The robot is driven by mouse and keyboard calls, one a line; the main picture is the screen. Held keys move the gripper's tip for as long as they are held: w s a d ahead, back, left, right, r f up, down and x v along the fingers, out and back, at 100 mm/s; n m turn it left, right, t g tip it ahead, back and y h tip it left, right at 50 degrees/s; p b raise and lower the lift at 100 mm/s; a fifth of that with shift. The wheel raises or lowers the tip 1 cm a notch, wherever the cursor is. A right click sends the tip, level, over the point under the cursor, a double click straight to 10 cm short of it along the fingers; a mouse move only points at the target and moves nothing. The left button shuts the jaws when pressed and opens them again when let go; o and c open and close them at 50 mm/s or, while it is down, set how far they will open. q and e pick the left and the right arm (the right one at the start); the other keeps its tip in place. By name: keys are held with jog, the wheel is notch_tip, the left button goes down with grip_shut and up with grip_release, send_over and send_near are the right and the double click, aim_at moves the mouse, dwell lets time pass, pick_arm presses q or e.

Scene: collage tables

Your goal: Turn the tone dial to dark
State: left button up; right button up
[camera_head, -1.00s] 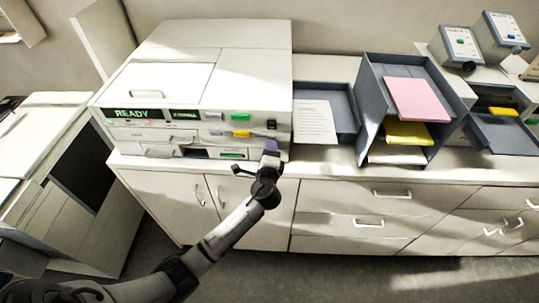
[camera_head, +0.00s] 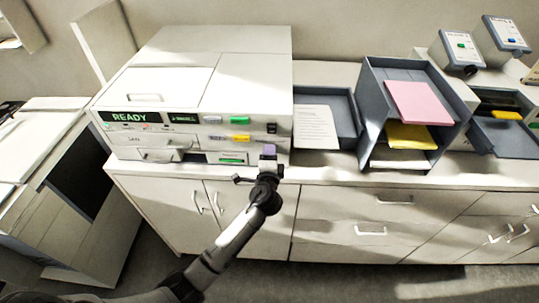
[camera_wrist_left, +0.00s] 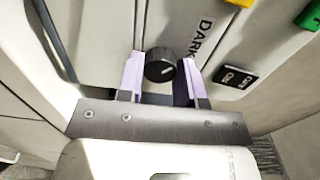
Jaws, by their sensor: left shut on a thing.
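The tone dial (camera_wrist_left: 157,58) is a small round black knob with a white pointer mark, on the copier's front in the left wrist view. The mark points roughly right in that view. The printed word DARK (camera_wrist_left: 201,38) is beside it, to the upper right. My left gripper (camera_wrist_left: 163,72) has its two pale purple fingers on either side of the dial, shut on it. In the head view my left gripper (camera_head: 268,152) is at the lower right of the copier's front (camera_head: 190,140) and hides the dial. My right gripper is not in view.
A black switch (camera_head: 271,128) sits just above the gripper, with yellow (camera_head: 241,138) and green (camera_head: 240,120) buttons to its left. A grey tray (camera_head: 343,105) and a paper sorter (camera_head: 372,115) stand right of the copier. Cabinets with handles are below.

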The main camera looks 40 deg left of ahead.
pick_arm(q)
jog(key=o, duration=0.9)
jog(key=shift+d, duration=0.1)
jog(key=shift+b+v, duration=0.5)
jog(key=shift+v, duration=6.35)
